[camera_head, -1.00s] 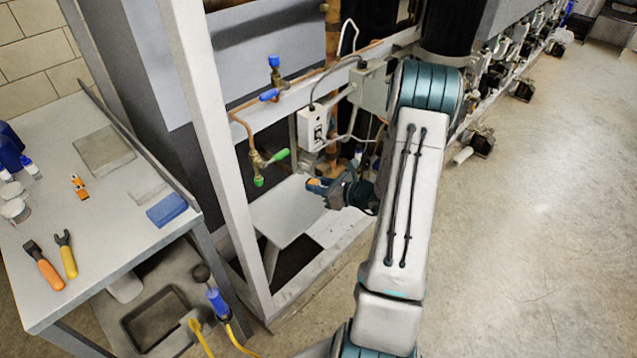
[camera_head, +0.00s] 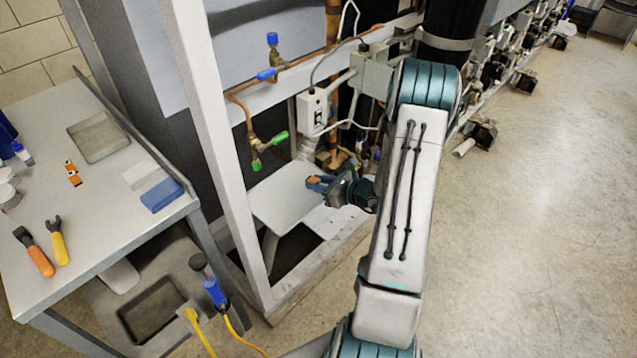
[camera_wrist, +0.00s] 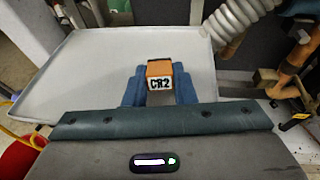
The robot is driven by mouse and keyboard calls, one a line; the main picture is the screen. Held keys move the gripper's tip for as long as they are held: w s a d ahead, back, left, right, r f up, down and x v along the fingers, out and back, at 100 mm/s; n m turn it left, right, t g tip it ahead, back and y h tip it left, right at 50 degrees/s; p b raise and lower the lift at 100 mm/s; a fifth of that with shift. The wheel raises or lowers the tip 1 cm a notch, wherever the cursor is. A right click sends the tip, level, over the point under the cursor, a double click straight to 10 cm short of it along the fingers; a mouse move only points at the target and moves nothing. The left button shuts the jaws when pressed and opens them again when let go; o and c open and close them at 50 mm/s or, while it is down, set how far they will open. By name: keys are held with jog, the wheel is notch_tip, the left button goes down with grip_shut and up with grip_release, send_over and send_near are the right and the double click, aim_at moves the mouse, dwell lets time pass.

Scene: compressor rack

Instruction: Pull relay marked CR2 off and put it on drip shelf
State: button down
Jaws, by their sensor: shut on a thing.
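The relay marked CR2 (camera_wrist: 160,74) is a small orange block with a white label, seen in the wrist view between the blue fingers. My gripper (camera_wrist: 160,88) is shut on it. In the head view my gripper (camera_head: 318,184) is low inside the rack frame, at the right part of the drip shelf. The drip shelf (camera_head: 280,205) is a pale grey plate; in the wrist view the shelf (camera_wrist: 80,75) lies behind and below the relay. I cannot tell whether the relay touches the shelf.
A white switch box (camera_head: 312,110) and copper pipes with a green-handled valve (camera_head: 265,150) are above the shelf. A corrugated conduit (camera_wrist: 235,20) and a copper pipe (camera_wrist: 295,70) are at the right in the wrist view. A rack post (camera_head: 225,150) stands left; a tool bench (camera_head: 95,225) is beyond it.

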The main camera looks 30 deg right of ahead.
jog(key=shift+f+b, duration=0.3)
jog(key=shift+b, duration=0.05)
jog(key=c, duration=1.1)
grip_release()
jog(key=v, duration=1.4)
jog(key=s+a+r+n+g+y+p, duration=0.1)
jog(key=s+a+r+n+g, duration=0.1)
jog(key=a+r+n+g, duration=0.45)
jog(key=s+a+r+n+g+y+p, duration=0.1)
jog(key=s+a+r+n+g, duration=0.2)
jog(key=a+n, duration=0.65)
jog(key=s+a+r+n+h+p, duration=0.1)
jog(key=s+a+r+n+h, duration=0.1)
jog(key=r+n+h, duration=0.1)
jog(key=s+a+r+n+h, duration=0.2)
jog(key=s+r+n+h, duration=0.1)
jog(key=r+n, duration=0.2)
jog(key=s+a+r+n+h+p, duration=0.1)
jog(key=s+a+r+n+h, duration=0.1)
jog(key=n, duration=0.4)
jog(key=shift+s+a+r+g+h+p, duration=0.15)
jog(key=shift+s+r+h+p, duration=0.1)
jog(key=shift+r, duration=0.3)
jog(key=shift+s+a+r+g+h+p, duration=0.15)
jog(key=shift+s+r+h, duration=0.1)
jog(key=shift+r, duration=0.3)
